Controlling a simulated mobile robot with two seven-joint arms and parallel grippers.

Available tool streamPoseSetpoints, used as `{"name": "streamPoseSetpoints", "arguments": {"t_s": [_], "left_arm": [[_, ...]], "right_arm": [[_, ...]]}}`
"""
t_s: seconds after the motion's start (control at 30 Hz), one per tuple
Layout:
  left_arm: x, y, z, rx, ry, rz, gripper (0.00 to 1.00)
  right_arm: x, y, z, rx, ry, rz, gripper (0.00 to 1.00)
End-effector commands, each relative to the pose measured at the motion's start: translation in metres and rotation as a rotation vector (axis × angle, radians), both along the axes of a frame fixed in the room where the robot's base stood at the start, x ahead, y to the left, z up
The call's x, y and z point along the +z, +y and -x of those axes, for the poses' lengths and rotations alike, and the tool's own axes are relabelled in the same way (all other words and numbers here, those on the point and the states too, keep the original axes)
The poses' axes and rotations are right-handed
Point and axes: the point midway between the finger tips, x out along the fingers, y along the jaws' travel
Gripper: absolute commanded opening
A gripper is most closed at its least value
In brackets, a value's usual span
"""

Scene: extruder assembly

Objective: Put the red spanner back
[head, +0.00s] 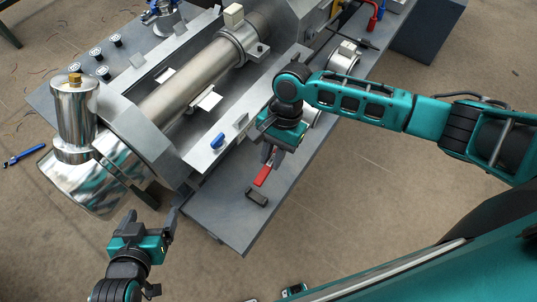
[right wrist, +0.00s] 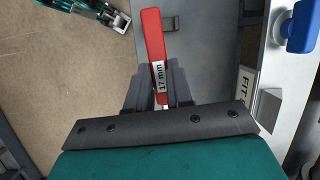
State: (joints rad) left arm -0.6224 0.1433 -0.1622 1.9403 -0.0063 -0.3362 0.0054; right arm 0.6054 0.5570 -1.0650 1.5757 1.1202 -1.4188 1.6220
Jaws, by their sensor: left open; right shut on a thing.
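The red spanner (head: 263,174) is in my right gripper (head: 271,156), above the grey bench plate (head: 228,222). In the right wrist view the red handle (right wrist: 152,40) carries a "17 mm" label and sticks out between the right gripper's fingers (right wrist: 156,88); the rest of the spanner is hidden. A small dark block (head: 257,196) lies on the plate just below the handle's end in the head view; I cannot tell if they touch. My left gripper (head: 150,218) is open and empty, left of the plate.
The extruder's long metal barrel (head: 190,83) and shiny cylinder (head: 76,115) stand to the left and behind. A blue knob (head: 218,140) sits on the rail beside my right gripper and shows in the right wrist view (right wrist: 302,28). The plate's near end is mostly clear.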

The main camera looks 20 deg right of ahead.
Motion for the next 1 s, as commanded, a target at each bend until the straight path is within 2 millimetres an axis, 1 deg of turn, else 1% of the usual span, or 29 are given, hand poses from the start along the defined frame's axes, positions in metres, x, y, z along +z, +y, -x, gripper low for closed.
{"name": "streamPoseSetpoints", "arguments": {"t_s": [0.07, 0.17, 0.53, 0.67, 1.0], "left_arm": [[0.0, 0.0, 0.0, 0.0, 0.001, 0.0, 0.87], [0.0, 0.0, 0.001, 0.0, 0.002, 0.001, 0.87], [-0.001, -0.001, 0.003, -0.001, 0.005, 0.001, 0.87], [-0.005, -0.001, 0.003, -0.001, 0.005, 0.001, 0.87], [-0.017, -0.001, 0.002, -0.001, 0.005, 0.001, 0.87]], "right_arm": [[-0.002, 0.006, 0.001, -0.051, 0.005, -0.006, 0.0], [-0.004, 0.008, 0.001, -0.08, 0.008, -0.008, 0.0], [-0.004, 0.009, 0.002, -0.08, 0.007, -0.008, 0.0], [-0.015, 0.008, 0.002, -0.079, 0.009, -0.007, 0.0], [-0.054, 0.008, 0.002, -0.078, 0.01, -0.007, 0.0]]}}
